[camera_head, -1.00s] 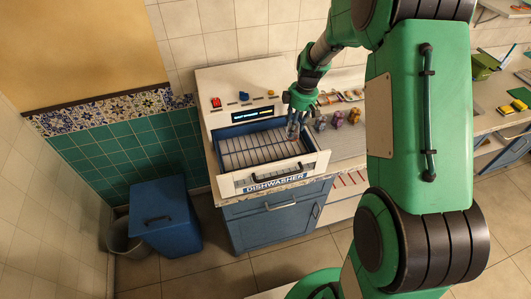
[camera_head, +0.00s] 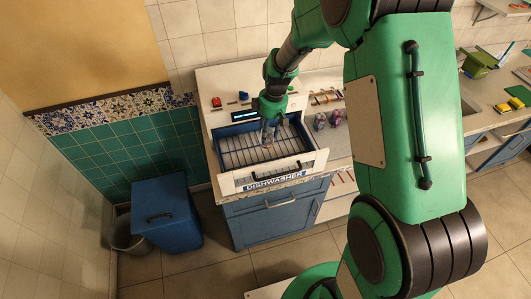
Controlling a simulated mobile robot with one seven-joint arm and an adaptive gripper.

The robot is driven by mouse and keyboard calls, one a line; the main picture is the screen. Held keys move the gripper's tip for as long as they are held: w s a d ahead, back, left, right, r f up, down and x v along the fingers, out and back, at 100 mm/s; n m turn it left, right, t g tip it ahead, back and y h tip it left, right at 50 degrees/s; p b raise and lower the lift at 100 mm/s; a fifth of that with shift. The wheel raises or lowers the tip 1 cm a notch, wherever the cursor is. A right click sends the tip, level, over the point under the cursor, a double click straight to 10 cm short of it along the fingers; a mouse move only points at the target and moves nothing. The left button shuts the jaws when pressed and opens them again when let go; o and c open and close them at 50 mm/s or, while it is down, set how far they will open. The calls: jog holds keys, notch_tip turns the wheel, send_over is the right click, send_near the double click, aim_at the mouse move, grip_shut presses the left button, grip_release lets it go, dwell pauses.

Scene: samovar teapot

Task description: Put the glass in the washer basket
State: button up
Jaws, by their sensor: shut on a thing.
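My gripper (camera_head: 270,117) points down over the right part of the open dishwasher drawer. It is shut on a small, clear glass (camera_head: 268,133), which hangs below the fingers. The glass is small and partly hidden by the gripper, and I cannot tell whether it touches the rack. The washer basket (camera_head: 240,151) is a light rack with rows of dividers inside the pulled-out drawer marked DISHWASHER (camera_head: 270,177). The left part of the basket is in plain view and looks empty.
The dishwasher panel with a red switch (camera_head: 216,102) and display stands behind the drawer. Small coloured items (camera_head: 329,119) stand on the counter to the right. A blue bin (camera_head: 166,216) and a grey bucket (camera_head: 127,238) are on the floor at left.

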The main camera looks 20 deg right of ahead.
notch_tip(320, 180, down, 6)
dwell(0.5)
jog(key=shift+f, duration=0.1)
jog(key=shift+f+b, duration=0.3)
jog(key=shift+f, duration=1.5)
jog(key=shift+f, duration=0.2)
jog(key=o, duration=1.2)
jog(key=shift+r, duration=0.15)
jog(key=r, duration=0.7)
jog(key=d+r, duration=0.1)
jog(key=r, duration=0.2)
jog(key=shift+s+r+p, duration=0.25)
jog(key=shift+r+p, duration=0.05)
jog(key=shift+p, duration=0.05)
jog(key=shift+d+r, duration=0.1)
jog(key=shift+r, duration=0.65)
